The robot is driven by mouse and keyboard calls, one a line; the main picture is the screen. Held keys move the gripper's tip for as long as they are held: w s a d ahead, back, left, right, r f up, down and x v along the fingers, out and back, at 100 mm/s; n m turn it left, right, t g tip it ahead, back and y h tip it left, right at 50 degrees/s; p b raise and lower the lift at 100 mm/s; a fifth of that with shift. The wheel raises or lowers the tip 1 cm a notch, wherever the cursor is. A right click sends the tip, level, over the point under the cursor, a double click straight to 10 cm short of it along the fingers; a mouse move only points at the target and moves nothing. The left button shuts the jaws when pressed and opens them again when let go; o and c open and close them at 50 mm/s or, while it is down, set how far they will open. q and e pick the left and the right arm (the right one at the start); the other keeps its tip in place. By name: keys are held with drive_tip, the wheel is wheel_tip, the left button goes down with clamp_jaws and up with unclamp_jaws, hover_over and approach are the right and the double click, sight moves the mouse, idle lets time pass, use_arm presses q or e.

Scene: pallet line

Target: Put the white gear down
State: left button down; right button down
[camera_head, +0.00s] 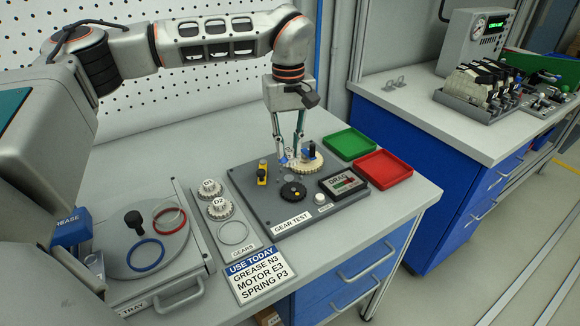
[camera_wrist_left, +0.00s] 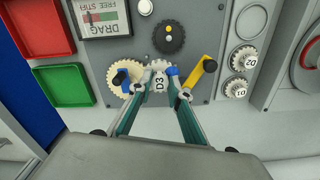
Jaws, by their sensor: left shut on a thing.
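My left gripper (camera_head: 288,158) points down over the GEAR TEST board (camera_head: 262,198). It is shut on a small white gear marked D3 (camera_wrist_left: 158,76), which shows between the fingertips (camera_wrist_left: 155,90) in the left wrist view. The white gear lies between a larger cream gear (camera_wrist_left: 127,79) and a black gear (camera_wrist_left: 169,37), close to both. In the head view the fingers partly hide it, and the cream gear (camera_head: 310,165) and black gear (camera_head: 293,191) show beside it. I cannot tell whether it touches the board. My right gripper is not in view.
A yellow crank handle (camera_head: 262,172) stands on the board, with a drag display (camera_head: 343,184). Green (camera_head: 350,143) and red (camera_head: 384,169) trays lie to the right. Gears D1 (camera_head: 208,188) and D2 (camera_head: 220,208) sit on the gear holder, above an empty ring.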

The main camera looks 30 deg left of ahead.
sight(289, 157)
use_arm(q)
drive_tip(key=shift+f, duration=0.9)
wheel_tip(289, 157, down, 4)
drive_tip(key=shift+r+b, duration=0.25)
drive_tip(key=shift+b, duration=0.1)
drive_tip(key=shift+f, duration=0.15)
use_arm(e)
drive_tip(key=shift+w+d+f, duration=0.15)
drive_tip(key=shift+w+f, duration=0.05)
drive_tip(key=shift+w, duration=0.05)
use_arm(q)
drive_tip(key=c, duration=1.9)
unclamp_jaws()
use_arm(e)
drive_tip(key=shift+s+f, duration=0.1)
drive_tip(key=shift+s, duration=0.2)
